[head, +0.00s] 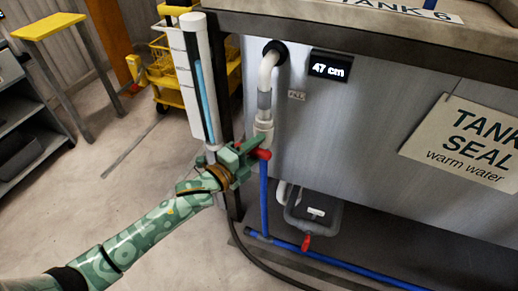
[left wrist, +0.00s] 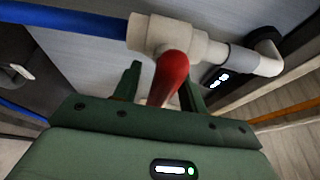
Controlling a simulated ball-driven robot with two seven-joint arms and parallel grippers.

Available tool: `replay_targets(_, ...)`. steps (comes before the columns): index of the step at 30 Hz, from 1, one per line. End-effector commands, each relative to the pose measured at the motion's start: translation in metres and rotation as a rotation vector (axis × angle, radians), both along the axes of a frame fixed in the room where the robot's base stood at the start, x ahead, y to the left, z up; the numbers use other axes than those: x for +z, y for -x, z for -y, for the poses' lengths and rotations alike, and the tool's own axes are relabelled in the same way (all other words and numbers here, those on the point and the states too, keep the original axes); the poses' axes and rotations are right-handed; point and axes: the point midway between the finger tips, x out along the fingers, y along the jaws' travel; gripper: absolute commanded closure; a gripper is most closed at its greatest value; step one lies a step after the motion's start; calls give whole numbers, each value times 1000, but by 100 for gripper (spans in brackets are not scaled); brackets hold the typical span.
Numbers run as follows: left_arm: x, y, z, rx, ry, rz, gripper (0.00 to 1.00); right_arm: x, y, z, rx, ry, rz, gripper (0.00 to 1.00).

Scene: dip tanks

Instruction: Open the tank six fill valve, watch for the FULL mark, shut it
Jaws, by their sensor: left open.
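The fill valve is a white fitting (head: 263,128) on the white pipe, with a red handle (head: 262,154). It also shows in the left wrist view, where the white valve body (left wrist: 160,35) carries the red handle (left wrist: 172,72) pointing toward my palm. My left gripper (head: 247,154) is open at the valve. Its fingers (left wrist: 160,88) stand on either side of the red handle, and contact cannot be told. A level tube (head: 205,85) with a blue column stands left of the valve; no FULL mark is readable. A display (head: 330,67) reads 47 cm. My right gripper is not in view.
A blue pipe (head: 264,200) drops from the valve to the floor. A tank sign (head: 470,140) hangs right.

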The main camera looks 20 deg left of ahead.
Motion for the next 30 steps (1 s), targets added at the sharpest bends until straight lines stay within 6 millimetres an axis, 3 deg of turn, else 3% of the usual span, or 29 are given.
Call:
replay_targets(11,1,-6,3,0,1,0,58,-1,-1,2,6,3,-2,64)
replay_targets(15,1,-6,3,0,1,0,97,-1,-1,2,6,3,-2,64)
replay_targets(16,1,-6,3,0,1,0,100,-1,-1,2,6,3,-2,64)
replay_targets(30,1,-6,3,1,89,-4,100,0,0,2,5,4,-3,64)
